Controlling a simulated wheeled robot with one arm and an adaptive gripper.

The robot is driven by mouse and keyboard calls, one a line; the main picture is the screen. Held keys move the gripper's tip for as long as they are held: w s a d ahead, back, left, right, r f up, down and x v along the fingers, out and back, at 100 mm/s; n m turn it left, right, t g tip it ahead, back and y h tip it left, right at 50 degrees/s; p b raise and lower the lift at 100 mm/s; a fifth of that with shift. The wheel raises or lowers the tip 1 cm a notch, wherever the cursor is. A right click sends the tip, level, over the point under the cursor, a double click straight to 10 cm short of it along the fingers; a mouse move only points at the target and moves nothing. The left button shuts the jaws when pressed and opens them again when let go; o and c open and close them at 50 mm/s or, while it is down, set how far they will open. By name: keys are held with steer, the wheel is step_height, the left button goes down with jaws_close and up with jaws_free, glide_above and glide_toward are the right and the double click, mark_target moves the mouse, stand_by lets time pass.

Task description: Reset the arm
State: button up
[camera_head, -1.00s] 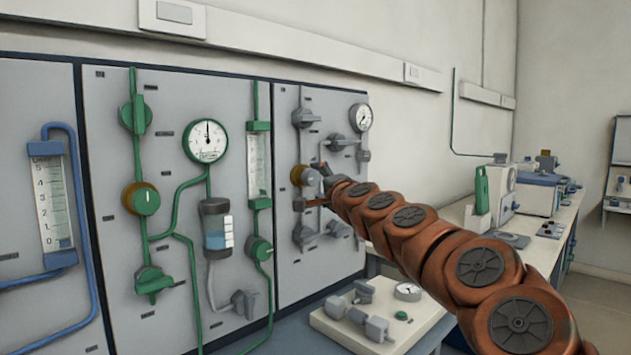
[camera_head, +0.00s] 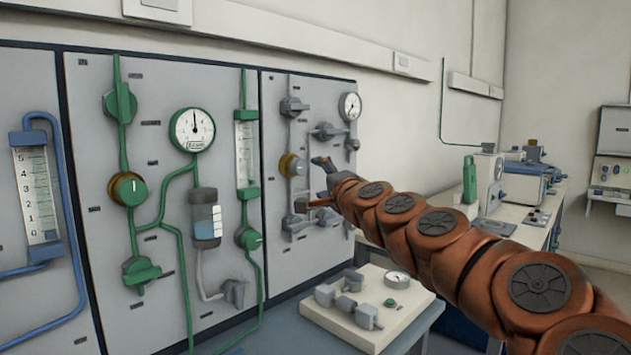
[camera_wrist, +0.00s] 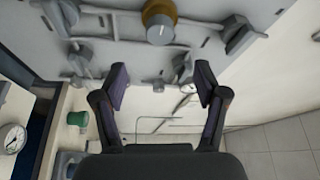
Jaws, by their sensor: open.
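My orange jointed arm reaches in from the lower right in the head view. My gripper (camera_head: 316,182) is open and empty, in front of the right-hand grey panel (camera_head: 330,95). A brass-collared knob (camera_head: 290,165) on that panel is just left of the fingers, and they look clear of it. In the wrist view both fingers of my gripper (camera_wrist: 160,75) are spread with nothing between them. The knob (camera_wrist: 160,22) shows beyond them at the top edge.
Grey valve handles (camera_head: 294,107) and a round gauge (camera_head: 350,106) surround the knob. A pale board with loose fittings (camera_head: 410,310) lies below my arm. A bench (camera_head: 520,225) with instruments stands at the right. Open air lies between panel and bench.

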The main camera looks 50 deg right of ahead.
steer(key=w+a+n+g+y+p, duration=0.1)
steer(key=w+a+n+y+p, duration=0.25)
steer(key=a, duration=0.65)
steer(key=w+a+n+y+p, duration=0.25)
steer(key=a+n+y, duration=0.2)
steer(key=a, duration=0.55)
steer(key=s+a+f+n+g+y+p, duration=0.1)
steer(key=s+a+f+n+g+p, duration=0.15)
steer(key=a, duration=0.45)
steer(key=s+a+f+n+g+y+p, duration=0.1)
steer(key=a+f+n+g+y+p, duration=0.2)
steer(key=a, duration=0.4)
steer(key=s+a+f+n+g+h+p, duration=0.1)
steer(key=s+a+f+n+g+p, duration=0.1)
steer(key=s+a+g+p, duration=0.3)
steer(key=s+f+n+g+h+p, duration=0.1)
steer(key=s+f+n+p, duration=0.1)
steer(key=s, duration=0.5)
steer(key=s+a+f+n+g+p, duration=0.2)
steer(key=s+a+f+g+p, duration=0.1)
steer(key=s+p, duration=0.15)
steer(key=s+d+g+h+p, duration=0.2)
steer(key=s+d+g+p, duration=0.1)
steer(key=s, duration=0.9)
steer(key=shift+s+n+g+h, duration=0.3)
steer(key=shift+s+n+g, duration=0.05)
steer(key=shift+n, duration=0.1)
